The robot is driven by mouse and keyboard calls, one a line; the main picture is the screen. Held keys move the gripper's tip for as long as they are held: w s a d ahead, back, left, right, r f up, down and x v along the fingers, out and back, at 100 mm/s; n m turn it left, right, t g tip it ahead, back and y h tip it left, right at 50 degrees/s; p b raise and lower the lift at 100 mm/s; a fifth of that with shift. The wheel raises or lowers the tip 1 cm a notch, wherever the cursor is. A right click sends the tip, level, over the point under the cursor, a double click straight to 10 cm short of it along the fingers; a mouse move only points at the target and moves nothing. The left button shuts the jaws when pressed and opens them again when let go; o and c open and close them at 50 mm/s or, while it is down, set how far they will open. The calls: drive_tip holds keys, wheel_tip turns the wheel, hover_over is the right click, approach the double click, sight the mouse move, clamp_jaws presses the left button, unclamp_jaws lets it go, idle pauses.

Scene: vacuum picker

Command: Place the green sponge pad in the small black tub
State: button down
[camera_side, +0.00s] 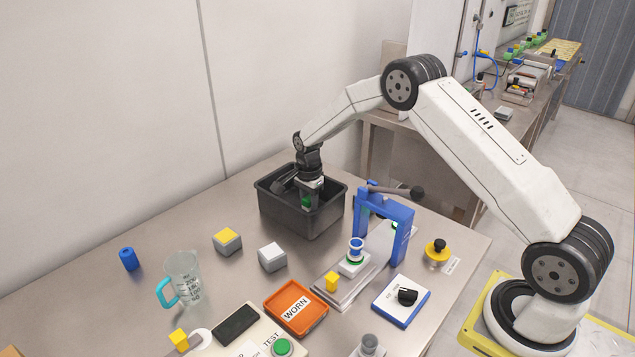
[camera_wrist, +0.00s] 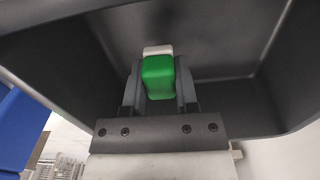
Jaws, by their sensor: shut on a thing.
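The small black tub (camera_side: 322,222) stands at the back of the steel table in the side view. Its dark inner walls (camera_wrist: 225,40) fill most of the wrist view. My gripper (camera_side: 309,198) points down into the tub. It is shut on the green sponge pad (camera_side: 306,202), which has a pale layer on one side. In the wrist view the green sponge pad (camera_wrist: 159,78) sits between the two fingers of my gripper (camera_wrist: 160,90). The pad is inside the tub's opening. I cannot tell whether it touches the floor of the tub.
A blue frame press (camera_side: 402,232) stands right of the tub. A grey block with yellow top (camera_side: 227,241) and a grey-white block (camera_side: 272,257) lie in front. A measuring jug (camera_side: 184,278), blue cylinder (camera_side: 129,259) and orange tray (camera_side: 296,308) are nearer. Bare table lies left of the tub.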

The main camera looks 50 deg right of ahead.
sight(309, 197)
drive_tip(key=shift+f, duration=1.2)
drive_tip(key=shift+f, duration=0.15)
drive_tip(key=shift+c, duration=1.9)
unclamp_jaws()
wheel_tip(309, 197, up, 12)
drive_tip(key=shift+r, duration=0.15)
